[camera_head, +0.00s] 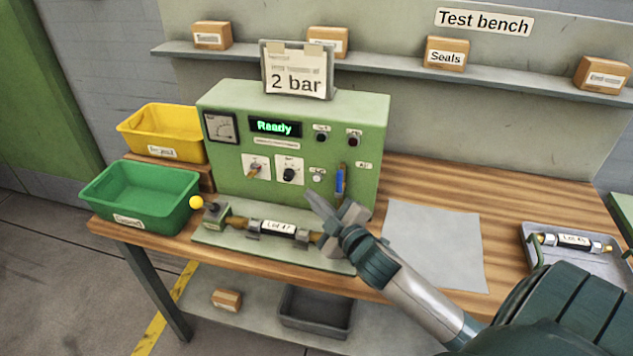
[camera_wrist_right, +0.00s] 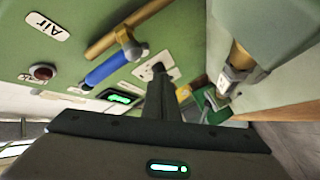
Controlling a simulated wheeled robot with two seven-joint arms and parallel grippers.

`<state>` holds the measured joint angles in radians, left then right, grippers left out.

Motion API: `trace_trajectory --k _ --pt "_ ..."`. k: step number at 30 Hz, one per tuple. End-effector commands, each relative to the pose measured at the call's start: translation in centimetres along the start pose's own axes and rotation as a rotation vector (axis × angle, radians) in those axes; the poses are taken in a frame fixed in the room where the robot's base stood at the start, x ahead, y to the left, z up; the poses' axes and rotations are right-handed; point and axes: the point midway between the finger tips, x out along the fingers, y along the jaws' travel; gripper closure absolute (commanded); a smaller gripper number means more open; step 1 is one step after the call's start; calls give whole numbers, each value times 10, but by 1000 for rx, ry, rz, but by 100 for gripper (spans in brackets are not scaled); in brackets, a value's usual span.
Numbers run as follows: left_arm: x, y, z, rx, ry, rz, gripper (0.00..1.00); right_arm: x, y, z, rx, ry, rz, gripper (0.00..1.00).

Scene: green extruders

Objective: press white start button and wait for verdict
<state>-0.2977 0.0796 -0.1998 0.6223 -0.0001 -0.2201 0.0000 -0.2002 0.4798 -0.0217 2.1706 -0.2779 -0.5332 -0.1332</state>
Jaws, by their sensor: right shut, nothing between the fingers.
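The green test box (camera_head: 235,180) stands on the wooden bench. Its display (camera_head: 275,127) reads "Ready" in green. The white start button (camera_head: 317,178) is low on the front, left of a blue-handled valve (camera_head: 340,182). My right gripper (camera_head: 316,200) is shut and empty, its tip just below the button in the head view. I cannot tell whether it touches the panel. In the right wrist view the fingers (camera_wrist_right: 157,85) point at the panel, beside the blue handle (camera_wrist_right: 107,69); the button is not clearly seen there. A hose labelled as a lot (camera_head: 278,229) sits in the fixture below. My left gripper is not in view.
A yellow bin (camera_head: 160,123) and a green bin (camera_head: 140,190) stand left. A yellow-balled lever (camera_head: 196,202) is at the fixture's left end. A "2 bar" sign (camera_head: 296,83) stands on the box. A grey sheet (camera_head: 440,235) and a tray (camera_head: 535,262) with another hose lie right.

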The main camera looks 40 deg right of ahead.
Motion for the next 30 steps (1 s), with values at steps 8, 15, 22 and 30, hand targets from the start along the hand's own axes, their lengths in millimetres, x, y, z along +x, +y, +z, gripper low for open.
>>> trace_trajectory --k 8,15,22,30 --pt "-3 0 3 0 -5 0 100 16 12 11 1 0 1 100" --pt "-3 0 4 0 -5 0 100 19 14 13 2 0 0 100" --pt "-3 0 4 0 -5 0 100 19 14 13 2 0 0 100" --pt "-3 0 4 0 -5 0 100 19 14 13 2 0 0 100"
